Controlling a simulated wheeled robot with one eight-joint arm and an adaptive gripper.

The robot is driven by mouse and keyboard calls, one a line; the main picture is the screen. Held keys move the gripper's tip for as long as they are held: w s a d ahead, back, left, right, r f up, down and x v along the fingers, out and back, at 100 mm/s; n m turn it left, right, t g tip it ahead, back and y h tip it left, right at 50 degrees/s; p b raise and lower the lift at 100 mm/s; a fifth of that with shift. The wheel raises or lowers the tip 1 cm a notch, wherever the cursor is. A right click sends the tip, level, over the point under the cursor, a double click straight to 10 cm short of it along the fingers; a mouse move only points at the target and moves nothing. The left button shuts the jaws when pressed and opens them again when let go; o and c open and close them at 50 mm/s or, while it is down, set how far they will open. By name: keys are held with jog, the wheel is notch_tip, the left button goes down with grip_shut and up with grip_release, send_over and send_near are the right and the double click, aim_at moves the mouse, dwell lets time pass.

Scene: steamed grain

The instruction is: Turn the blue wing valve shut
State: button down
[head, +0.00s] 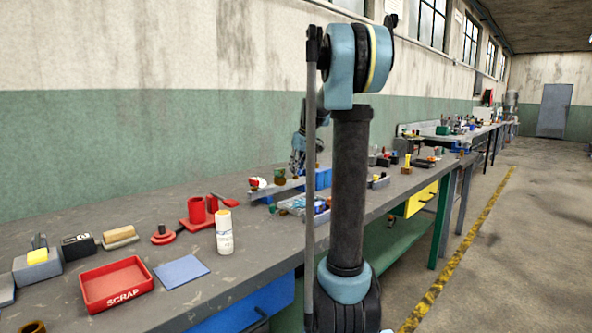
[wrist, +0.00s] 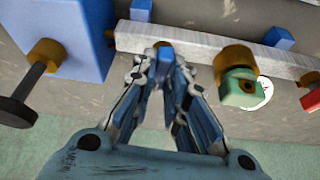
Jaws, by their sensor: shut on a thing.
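The blue wing valve (wrist: 165,53) is mostly hidden between my fingers in the wrist view; only a small blue part shows at the grey rail (wrist: 195,42). My gripper (wrist: 167,68) is shut on it, with a finger on each side. In the head view my gripper (head: 298,163) is over the rail on the bench, partly hidden behind my own arm. How far the wing is turned cannot be told.
A green valve (wrist: 238,92) on a brass body and a red valve (wrist: 311,100) sit along the rail, right of my gripper. A blue box (wrist: 65,30) with a dark-handled brass fitting is at the left. A red scrap tray (head: 115,284) stands at the bench front.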

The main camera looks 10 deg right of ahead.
jog(key=shift+d+n, duration=0.15)
jog(key=shift+n, duration=0.45)
jog(key=c, duration=1.6)
grip_release()
jog(key=shift+y, duration=0.3)
jog(key=v, duration=1.1)
jog(key=shift+r, duration=0.45)
